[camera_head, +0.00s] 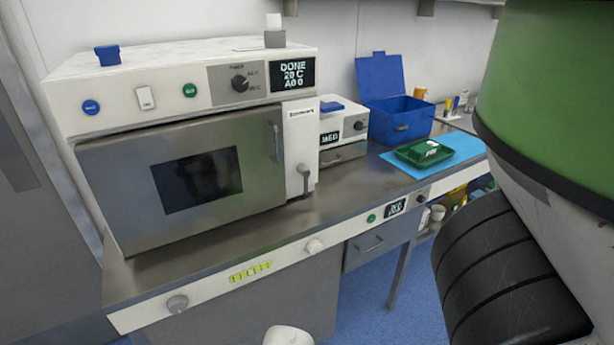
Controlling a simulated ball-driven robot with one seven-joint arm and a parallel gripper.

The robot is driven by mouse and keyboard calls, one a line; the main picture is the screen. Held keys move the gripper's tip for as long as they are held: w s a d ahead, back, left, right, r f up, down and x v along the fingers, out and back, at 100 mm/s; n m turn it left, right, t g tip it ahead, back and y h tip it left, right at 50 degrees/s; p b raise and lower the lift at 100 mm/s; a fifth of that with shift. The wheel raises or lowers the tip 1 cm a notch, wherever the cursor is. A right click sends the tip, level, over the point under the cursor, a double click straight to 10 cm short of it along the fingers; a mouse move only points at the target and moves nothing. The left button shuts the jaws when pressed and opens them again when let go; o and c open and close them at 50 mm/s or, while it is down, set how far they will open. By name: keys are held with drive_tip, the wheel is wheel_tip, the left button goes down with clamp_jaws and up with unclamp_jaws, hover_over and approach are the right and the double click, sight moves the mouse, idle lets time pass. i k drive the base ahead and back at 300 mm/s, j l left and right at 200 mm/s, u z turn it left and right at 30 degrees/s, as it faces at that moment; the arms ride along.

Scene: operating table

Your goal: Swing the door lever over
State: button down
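A large white sterilizer-like appliance (92,122) stands on the steel counter at the left. Its grey metal door (110,190) has a dark window and looks closed, though I cannot tell whether it is latched. A grey door lever (304,176) sits on the white panel just right of the door and points down. A vertical handle (276,142) is on the door's right edge. The appliance's display reads DONE, 20 C. My gripper is out of view; only a large green, white and black part of my arm fills the right side, well apart from the lever.
A smaller white unit (343,128) stands right of the lever. A blue open box (400,120) and a green tray (424,153) on a light-blue mat (460,149) are farther right. Knobs line the steel counter's (250,228) front edge. Blue floor (365,300) shows in front.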

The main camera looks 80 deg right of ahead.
sight(306, 173)
drive_tip(key=z, duration=1.5)
drive_tip(key=k+j+u, duration=0.1)
drive_tip(key=j+u, duration=0.2)
drive_tip(key=j, duration=0.1)
